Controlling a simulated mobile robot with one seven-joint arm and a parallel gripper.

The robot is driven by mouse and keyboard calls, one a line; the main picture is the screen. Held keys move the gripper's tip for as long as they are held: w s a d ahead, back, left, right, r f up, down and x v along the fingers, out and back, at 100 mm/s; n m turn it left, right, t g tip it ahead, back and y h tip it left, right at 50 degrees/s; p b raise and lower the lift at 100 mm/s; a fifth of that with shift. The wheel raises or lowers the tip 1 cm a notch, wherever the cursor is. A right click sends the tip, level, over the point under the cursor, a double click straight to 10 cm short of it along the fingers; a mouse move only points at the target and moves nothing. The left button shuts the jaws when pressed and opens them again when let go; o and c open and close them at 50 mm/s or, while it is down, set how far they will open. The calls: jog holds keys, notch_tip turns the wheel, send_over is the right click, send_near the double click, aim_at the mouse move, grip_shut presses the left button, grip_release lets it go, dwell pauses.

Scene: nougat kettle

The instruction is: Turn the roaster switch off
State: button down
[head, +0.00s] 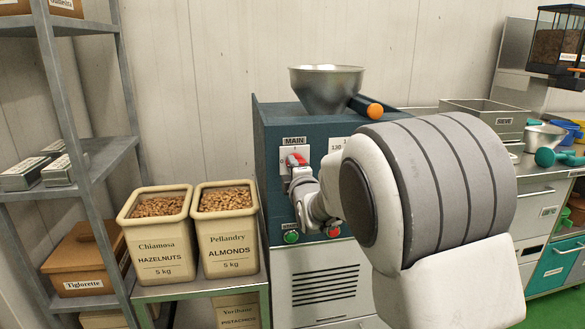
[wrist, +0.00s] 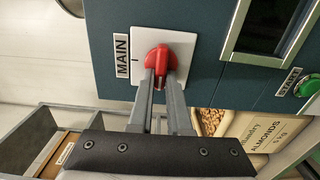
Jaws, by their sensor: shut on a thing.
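The roaster is a dark teal cabinet (head: 272,118) with a steel hopper on top. Its main switch is a red rotary handle (head: 296,159) on a white plate under a MAIN label (head: 294,141). The handle also shows in the wrist view (wrist: 160,58), with the label (wrist: 122,52) to its left. My gripper (head: 298,172) reaches the switch from the right, and in the wrist view its fingers (wrist: 161,76) are shut on the handle. The fingers hide part of the handle, so its exact setting is hard to tell.
A green START button (head: 291,237) and a red button (head: 333,232) sit below the switch. Bins of hazelnuts (head: 160,240) and almonds (head: 228,235) stand left of the roaster. A metal shelf (head: 88,160) is at far left. A counter with a sieve (head: 490,115) is at right.

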jog(key=c, duration=0.9)
grip_release()
jog(key=shift+o, duration=0.2)
jog(key=p+v, duration=0.2)
jog(key=v, duration=1.5)
jog(key=shift+s+p, duration=0.2)
jog(key=shift+p, duration=0.1)
jog(key=shift+r, duration=0.1)
